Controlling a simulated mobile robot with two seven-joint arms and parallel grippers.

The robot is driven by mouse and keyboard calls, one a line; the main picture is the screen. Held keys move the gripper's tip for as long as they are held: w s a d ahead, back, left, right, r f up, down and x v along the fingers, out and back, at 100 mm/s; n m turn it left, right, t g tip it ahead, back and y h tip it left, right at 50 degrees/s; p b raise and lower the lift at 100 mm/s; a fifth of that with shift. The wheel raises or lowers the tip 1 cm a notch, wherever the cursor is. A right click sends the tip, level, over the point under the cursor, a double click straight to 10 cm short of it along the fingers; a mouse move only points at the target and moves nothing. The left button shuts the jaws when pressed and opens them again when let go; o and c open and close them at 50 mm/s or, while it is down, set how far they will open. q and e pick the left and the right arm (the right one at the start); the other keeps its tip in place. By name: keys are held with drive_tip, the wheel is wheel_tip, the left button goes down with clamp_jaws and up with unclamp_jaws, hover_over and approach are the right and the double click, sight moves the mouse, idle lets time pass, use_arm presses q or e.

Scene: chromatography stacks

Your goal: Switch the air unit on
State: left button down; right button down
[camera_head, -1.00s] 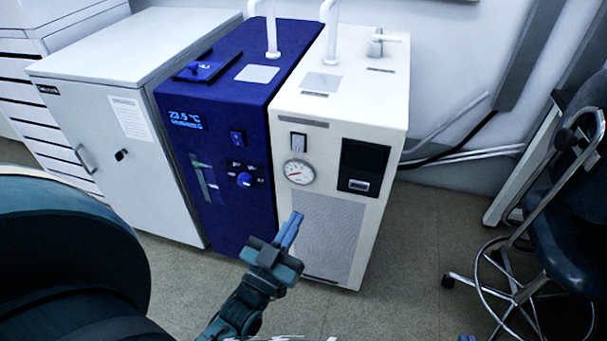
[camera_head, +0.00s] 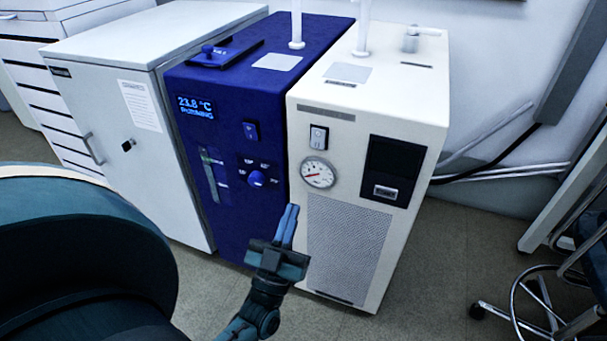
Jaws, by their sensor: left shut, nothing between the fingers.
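The white unit (camera_head: 345,240), which looks like the air unit, stands on the floor. Its front has a light rocker switch (camera_head: 318,138) at upper left, with a round pressure gauge (camera_head: 318,173) just below it. The gauge's red needle is too small to read surely. A dark panel (camera_head: 393,170) sits right of the gauge. My left gripper (camera_head: 290,212) is shut and empty, its blue fingers pointing up. In the picture it lies below the gauge and switch, over the seam between the white and blue units. It appears apart from the switch. My right gripper is out of view.
The blue unit (camera_head: 225,190) stands close on the left, with a lit 23.8 °C display, its own switch (camera_head: 250,131) and a knob. A grey cabinet (camera_head: 150,180) is further left. A wheeled chair (camera_head: 540,310) stands right; floor between is clear.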

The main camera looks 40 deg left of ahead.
sight(317, 145)
use_arm(q)
drive_tip(key=shift+w+f+b+x, duration=0.3)
drive_tip(key=shift+f+x, duration=0.1)
drive_tip(key=shift+x, duration=1.65)
drive_tip(key=shift+w+f+b+x, duration=0.15)
drive_tip(key=shift+w+f+x, duration=0.15)
drive_tip(key=shift+x, duration=1.75)
drive_tip(key=shift+w+f+b+x, duration=0.25)
drive_tip(key=shift+f+x, duration=0.2)
drive_tip(key=shift+x, duration=1.65)
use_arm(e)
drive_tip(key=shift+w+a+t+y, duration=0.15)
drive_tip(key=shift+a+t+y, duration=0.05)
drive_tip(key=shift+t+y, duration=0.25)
use_arm(q)
drive_tip(key=shift+a, duration=0.15)
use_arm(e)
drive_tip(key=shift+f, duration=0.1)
use_arm(q)
drive_tip(key=b, duration=0.1)
drive_tip(key=f+b, duration=0.1)
drive_tip(key=shift+w+a+t+b, duration=0.1)
drive_tip(key=shift+w+t+b, duration=0.2)
drive_tip(key=shift+r+p, duration=0.3)
drive_tip(key=shift+r, duration=0.1)
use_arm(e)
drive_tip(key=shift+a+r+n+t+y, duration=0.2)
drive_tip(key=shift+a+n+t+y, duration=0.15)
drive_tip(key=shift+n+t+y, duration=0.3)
